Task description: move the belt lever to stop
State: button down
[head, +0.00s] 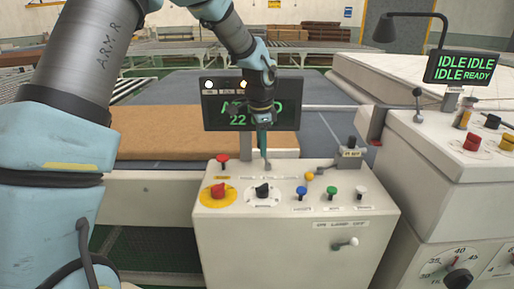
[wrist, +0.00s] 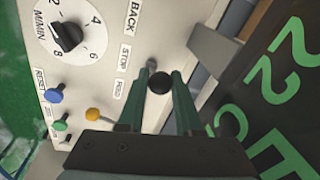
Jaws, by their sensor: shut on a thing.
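The belt lever has a round black knob (wrist: 159,83) on a short grey stem, seen in the wrist view beside the printed words BACK, STOP (wrist: 124,57) and a third, less legible label (wrist: 117,88). My gripper (wrist: 160,77) has its two green fingers on either side of the knob and is shut on it. The knob lies roughly level with the third label, but its exact setting is hard to tell. In the head view my gripper (head: 264,148) reaches down to the back of the white control console (head: 295,235), and its fingers hide most of the lever.
A dark screen (head: 210,112) stands close behind my gripper. A second console (head: 430,150) stands at the right.

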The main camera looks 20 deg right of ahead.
jog(key=shift+s+d+r+t+y, duration=0.1)
jog(key=shift+s+d+t+y, duration=0.1)
jog(key=shift+d+t+y, duration=0.3)
jog(key=shift+s+d+r+t+y, duration=0.1)
jog(key=shift+s+d+t+y, duration=0.1)
jog(key=shift+d+y, duration=0.5)
jog(key=shift+a+y, duration=0.2)
jog(key=shift+y, duration=0.1)
jog(key=c, duration=0.6)
grip_release()
jog(key=b+v, duration=0.2)
jog(key=v, duration=0.8)
jog(key=shift+s+d+r, duration=0.1)
jog(key=shift+r, duration=0.25)
